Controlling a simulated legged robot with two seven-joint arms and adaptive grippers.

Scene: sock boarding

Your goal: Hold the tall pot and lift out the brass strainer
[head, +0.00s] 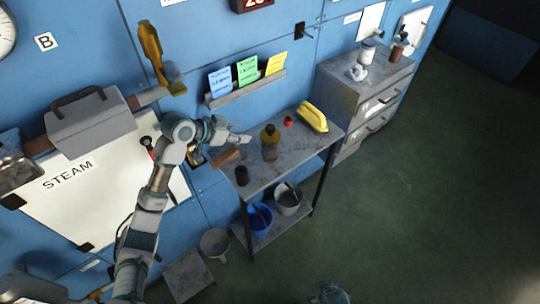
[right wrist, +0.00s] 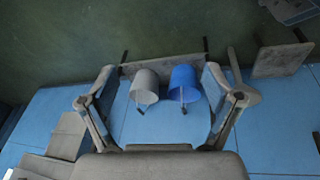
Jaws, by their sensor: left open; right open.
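I cannot pick out a tall pot or a brass strainer for certain in either view. My left gripper (head: 226,148) is open at the left end of the grey workbench (head: 290,150), close to a small brown block (head: 225,156); I cannot tell whether they touch. In the right wrist view my right gripper (right wrist: 160,72) is open, its fingers spread wide and empty. Beyond them, apart from the fingers, are a grey bucket (right wrist: 146,86) and a blue bucket (right wrist: 184,83), each with a dark stick-like part.
The workbench carries an olive bottle (head: 270,146), a dark cup (head: 242,176) and a yellow iron-shaped object (head: 313,117). A grey round container (head: 215,243) stands near a low grey platform (head: 187,276). A grey cabinet (head: 365,85) is at the right. The green floor (head: 420,200) is clear.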

